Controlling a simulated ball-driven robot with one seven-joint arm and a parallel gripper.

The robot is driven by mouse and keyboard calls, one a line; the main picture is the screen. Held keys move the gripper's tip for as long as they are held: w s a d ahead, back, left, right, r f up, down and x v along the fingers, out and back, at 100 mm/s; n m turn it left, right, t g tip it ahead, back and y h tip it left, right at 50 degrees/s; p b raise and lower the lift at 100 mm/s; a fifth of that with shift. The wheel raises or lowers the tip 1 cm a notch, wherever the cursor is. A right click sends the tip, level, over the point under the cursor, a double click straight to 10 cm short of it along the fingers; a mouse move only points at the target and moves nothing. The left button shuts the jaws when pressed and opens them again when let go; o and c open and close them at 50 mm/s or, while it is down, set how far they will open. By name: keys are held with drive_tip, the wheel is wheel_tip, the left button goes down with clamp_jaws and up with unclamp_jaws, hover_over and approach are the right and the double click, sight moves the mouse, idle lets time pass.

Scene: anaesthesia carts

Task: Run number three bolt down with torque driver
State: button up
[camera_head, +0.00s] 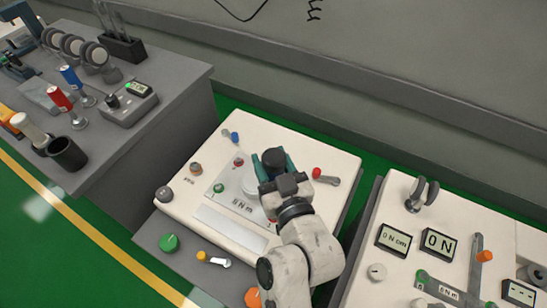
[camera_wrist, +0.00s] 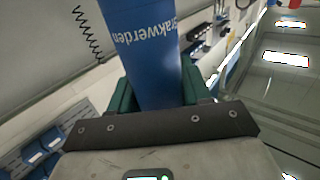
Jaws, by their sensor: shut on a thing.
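My gripper (camera_head: 273,160) is over the white middle cart. Its green fingers are shut on a blue cylinder (camera_wrist: 145,45) with white lettering, seemingly the torque driver's handle; it fills the space between the fingers in the wrist view. The driver's tip is hidden. Below the gripper, the cart top holds a pale plate (camera_head: 232,182) marked "8 Nm" or similar, with a round white part (camera_head: 250,186) partly covered by my arm. A red bolt-like spot (camera_head: 238,162) and a green one (camera_head: 218,188) show on the plate. I cannot read which is number three.
A grey bench (camera_head: 170,70) at the left carries a red driver (camera_head: 59,98), a blue driver (camera_head: 69,76) and a black cup (camera_head: 67,153). A red-knobbed lever (camera_head: 317,173) lies right of my gripper. Another cart (camera_head: 450,215) with displays stands at the right.

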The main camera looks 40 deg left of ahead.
drive_tip(key=shift+d, duration=0.1)
wheel_tip(320, 180, down, 6)
drive_tip(key=b, duration=0.6)
drive_tip(key=shift+r, duration=0.25)
drive_tip(key=shift+s+f+b, duration=0.1)
drive_tip(key=shift+f+b, duration=0.65)
drive_tip(key=shift+f, duration=0.05)
idle(3.0)
